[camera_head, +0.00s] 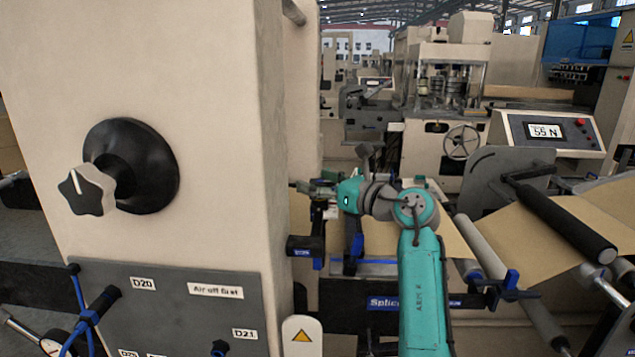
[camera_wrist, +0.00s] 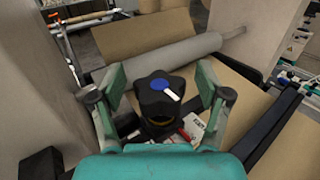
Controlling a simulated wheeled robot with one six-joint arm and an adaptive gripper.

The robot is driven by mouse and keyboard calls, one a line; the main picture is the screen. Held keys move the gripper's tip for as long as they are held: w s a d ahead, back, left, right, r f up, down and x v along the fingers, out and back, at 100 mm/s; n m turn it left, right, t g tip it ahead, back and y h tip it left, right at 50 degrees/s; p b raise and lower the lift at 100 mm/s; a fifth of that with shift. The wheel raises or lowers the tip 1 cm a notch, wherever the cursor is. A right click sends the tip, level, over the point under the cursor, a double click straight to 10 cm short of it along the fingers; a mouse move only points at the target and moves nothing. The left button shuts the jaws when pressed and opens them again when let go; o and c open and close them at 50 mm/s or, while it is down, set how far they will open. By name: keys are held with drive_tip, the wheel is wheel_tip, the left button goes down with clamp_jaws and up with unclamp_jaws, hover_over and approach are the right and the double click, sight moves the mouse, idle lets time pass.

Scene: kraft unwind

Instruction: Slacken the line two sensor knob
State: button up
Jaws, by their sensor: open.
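In the wrist view a black lobed knob (camera_wrist: 158,97) with a blue centre and a white pointer mark stands between the two fingers of my gripper (camera_wrist: 160,84). The fingers are open, one on each side of the knob, with visible gaps. A white tag (camera_wrist: 193,126) with print too small to read lies beside the knob's base, near something red. In the head view my gripper (camera_head: 316,190) is small and sits beyond the beige column's edge; the knob between its fingers cannot be made out there. I cannot read which line this knob belongs to.
Another lobed knob (camera_head: 88,190) on a black round base sits on the beige column (camera_head: 215,120) at left. A grey panel (camera_head: 170,300) below carries labels. A display (camera_head: 546,131) reads 55 N at right. Brown paper web (camera_head: 535,238) and rollers (camera_wrist: 185,52) lie close around.

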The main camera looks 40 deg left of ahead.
drive_tip(key=c, duration=1.2)
drive_tip(key=n+g, duration=0.1)
drive_tip(key=g, duration=0.1)
drive_tip(key=shift+n+g, duration=0.3)
drive_tip(key=shift+s+f+n+g+h, duration=0.15)
drive_tip(key=shift+n+g+h, duration=0.25)
drive_tip(key=shift+n+g, duration=1.25)
drive_tip(key=shift+m+g, duration=0.25)
drive_tip(key=shift+g, duration=0.2)
